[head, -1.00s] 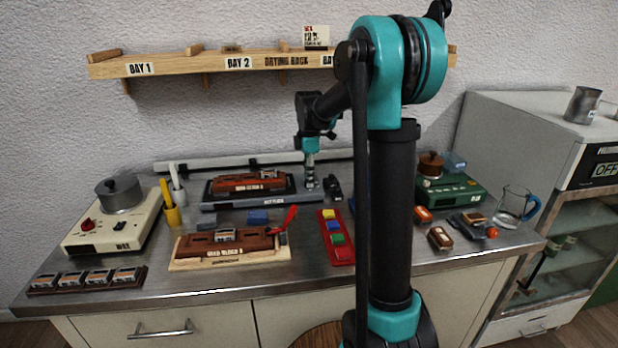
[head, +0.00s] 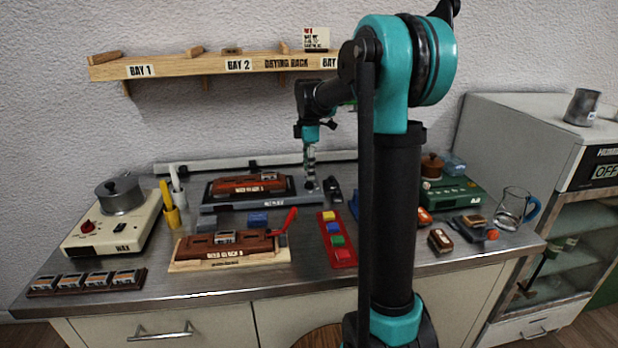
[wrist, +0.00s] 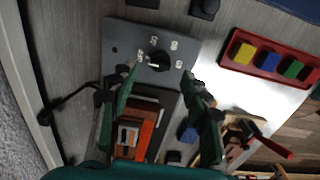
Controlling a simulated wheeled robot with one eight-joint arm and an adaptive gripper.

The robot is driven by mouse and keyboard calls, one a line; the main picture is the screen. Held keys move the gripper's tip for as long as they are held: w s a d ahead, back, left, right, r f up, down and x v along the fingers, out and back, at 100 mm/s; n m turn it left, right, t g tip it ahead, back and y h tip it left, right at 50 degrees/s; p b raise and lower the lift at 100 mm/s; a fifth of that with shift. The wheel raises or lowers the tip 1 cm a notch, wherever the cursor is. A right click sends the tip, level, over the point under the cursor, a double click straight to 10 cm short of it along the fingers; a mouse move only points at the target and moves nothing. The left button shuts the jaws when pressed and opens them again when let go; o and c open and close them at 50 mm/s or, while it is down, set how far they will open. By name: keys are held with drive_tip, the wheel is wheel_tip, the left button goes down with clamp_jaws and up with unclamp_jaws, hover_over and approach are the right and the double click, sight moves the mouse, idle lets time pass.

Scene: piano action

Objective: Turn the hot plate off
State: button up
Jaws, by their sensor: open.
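The hot plate is a grey unit (head: 290,200) at the back middle of the bench, with a dark heating area and a reddish-brown block (head: 247,186) on it. In the wrist view its panel (wrist: 118,62) carries a round black knob (wrist: 159,62) with a white pointer mark. Small labels surround the knob, too small to read surely. My gripper (head: 310,178) points down over the panel at the unit's right end. In the wrist view my gripper (wrist: 163,76) is open, a green-lit finger on either side near the knob; contact cannot be told.
A cream wax heater (head: 105,235) with a pot and red knob stands left. A red tray of coloured blocks (head: 343,258) and a lower block on a wooden base (head: 185,265) lie in front. A green device (head: 455,193) stands right, partly behind my arm.

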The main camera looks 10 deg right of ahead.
wheel_tip(320, 180, up, 8)
drive_tip(key=shift+f, duration=0.1)
idle(0.4)
